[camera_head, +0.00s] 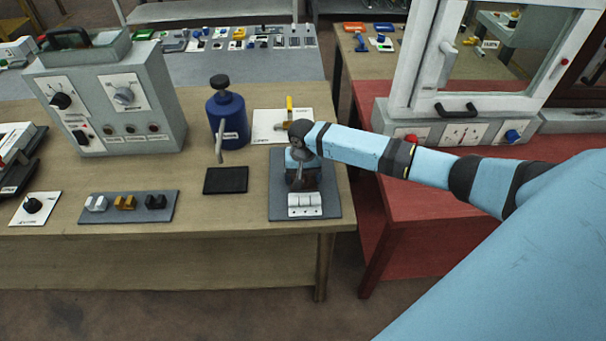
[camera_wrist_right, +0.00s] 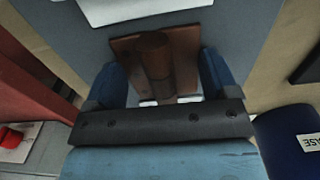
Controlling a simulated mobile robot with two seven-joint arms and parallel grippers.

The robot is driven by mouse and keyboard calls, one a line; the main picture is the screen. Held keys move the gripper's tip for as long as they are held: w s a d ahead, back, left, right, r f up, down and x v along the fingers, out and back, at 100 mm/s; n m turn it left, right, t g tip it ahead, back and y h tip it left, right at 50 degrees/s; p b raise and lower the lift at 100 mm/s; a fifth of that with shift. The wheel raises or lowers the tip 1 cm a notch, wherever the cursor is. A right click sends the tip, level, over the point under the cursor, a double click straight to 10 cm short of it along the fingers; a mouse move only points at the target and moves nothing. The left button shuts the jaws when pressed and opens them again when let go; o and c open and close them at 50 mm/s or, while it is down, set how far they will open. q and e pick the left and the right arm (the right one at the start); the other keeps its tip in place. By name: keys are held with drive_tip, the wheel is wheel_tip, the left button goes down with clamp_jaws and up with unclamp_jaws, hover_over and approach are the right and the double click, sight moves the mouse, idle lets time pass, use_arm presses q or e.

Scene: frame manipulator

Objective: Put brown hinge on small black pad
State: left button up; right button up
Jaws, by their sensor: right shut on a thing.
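The brown hinge (camera_wrist_right: 155,62) is between the two blue fingers of my right gripper (camera_wrist_right: 162,85), which is shut on it. In the head view this gripper (camera_head: 302,172) is low over the grey board (camera_head: 331,205), behind a white hinge (camera_head: 305,204); the brown hinge is mostly hidden by the gripper there. I cannot tell whether the hinge touches the board. The small black pad (camera_head: 226,180) lies bare on the table, left of the grey board; its edge shows at the right of the wrist view (camera_wrist_right: 309,65). My left gripper is not in view.
A blue bottle (camera_head: 227,122) stands behind the black pad. A grey tray (camera_head: 128,207) with small white, orange-brown and black pieces lies to the left. A grey control box (camera_head: 110,100) stands at back left. The table in front of the pad is clear.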

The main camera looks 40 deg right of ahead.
drive_tip(key=o, duration=0.9)
wheel_tip(320, 180, up, 14)
drive_tip(key=b, duration=0.2)
drive_tip(key=f, duration=0.4)
drive_tip(key=f+p, duration=0.1)
drive_tip(key=f, duration=0.9)
drive_tip(key=shift+w+d, duration=0.25)
drive_tip(key=shift+w, duration=0.15)
